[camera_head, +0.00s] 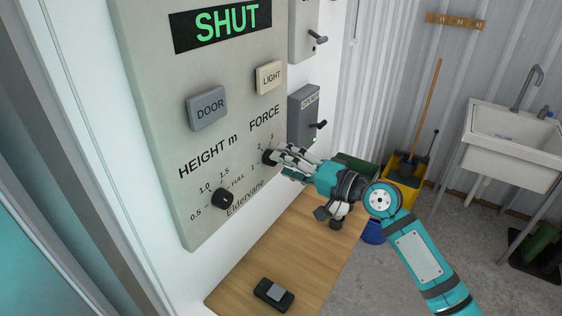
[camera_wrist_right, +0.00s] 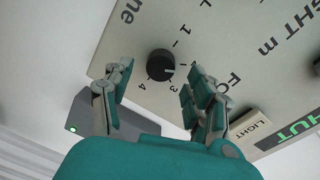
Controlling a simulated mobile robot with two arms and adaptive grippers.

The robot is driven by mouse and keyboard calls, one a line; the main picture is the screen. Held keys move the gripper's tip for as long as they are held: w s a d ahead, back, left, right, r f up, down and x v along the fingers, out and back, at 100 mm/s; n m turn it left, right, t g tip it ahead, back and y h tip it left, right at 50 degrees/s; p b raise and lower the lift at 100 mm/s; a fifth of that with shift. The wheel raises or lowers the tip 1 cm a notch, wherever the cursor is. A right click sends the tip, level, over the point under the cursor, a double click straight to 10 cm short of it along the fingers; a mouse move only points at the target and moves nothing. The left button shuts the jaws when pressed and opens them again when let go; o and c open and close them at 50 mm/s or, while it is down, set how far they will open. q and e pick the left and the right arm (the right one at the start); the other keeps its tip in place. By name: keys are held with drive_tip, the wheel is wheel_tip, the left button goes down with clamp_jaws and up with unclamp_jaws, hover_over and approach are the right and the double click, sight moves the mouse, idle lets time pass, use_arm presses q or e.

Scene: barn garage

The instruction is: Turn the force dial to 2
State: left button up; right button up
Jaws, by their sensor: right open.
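The force dial (camera_head: 267,157) is a black round knob on the pale grey control panel (camera_head: 150,110), under the word FORCE. It also shows in the right wrist view (camera_wrist_right: 160,63), where its white mark points right, between the printed 1 and 3. The 2 seems hidden there by a finger, but shows in the head view. My right gripper (camera_head: 279,156) is open at the dial. In the wrist view its fingertips (camera_wrist_right: 160,72) lie on either side of the dial, with visible gaps. I cannot tell how deep they reach. My left gripper is out of view.
The height dial (camera_head: 223,198), DOOR button (camera_head: 207,108) and LIGHT button (camera_head: 268,77) share the panel. A grey lever box (camera_head: 303,112) sits just right of it. Below is a wooden surface (camera_head: 285,250) with a dark handheld device (camera_head: 273,293).

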drive_tip(key=v, duration=1)
